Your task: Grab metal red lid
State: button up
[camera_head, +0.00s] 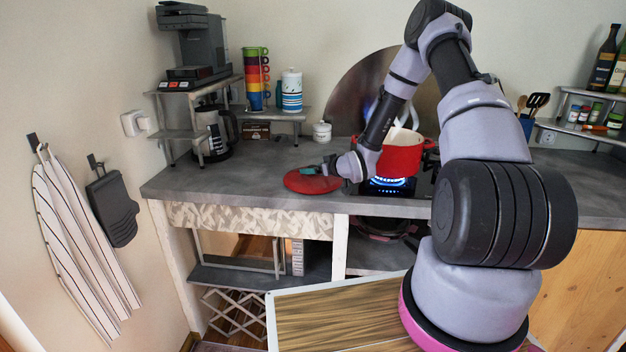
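The round red lid (300,184) lies flat on the grey counter, left of the lit burner. My gripper (314,171) is low over the top of the lid, coming from the right. Its tip overlaps the middle of the lid in the picture. The lid's knob or handle is hidden or too small to make out, so I cannot tell whether the fingers are around it. I also cannot tell whether the fingers are open or shut. A red pot (401,156) without a cover stands on the burner, right of my gripper and partly behind my arm.
Blue flames (388,182) burn under the pot. A small white jar (322,133) stands behind the lid. A coffee carafe (214,136) and metal shelves (274,114) are at the back left. The grey counter (235,182) left of the lid is clear.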

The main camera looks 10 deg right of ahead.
jog(key=shift+w+a+f, duration=0.2)
jog(key=shift+w+a, duration=0.05)
jog(key=shift+w, duration=0.15)
grip_shut()
jog(key=shift+r, duration=0.1)
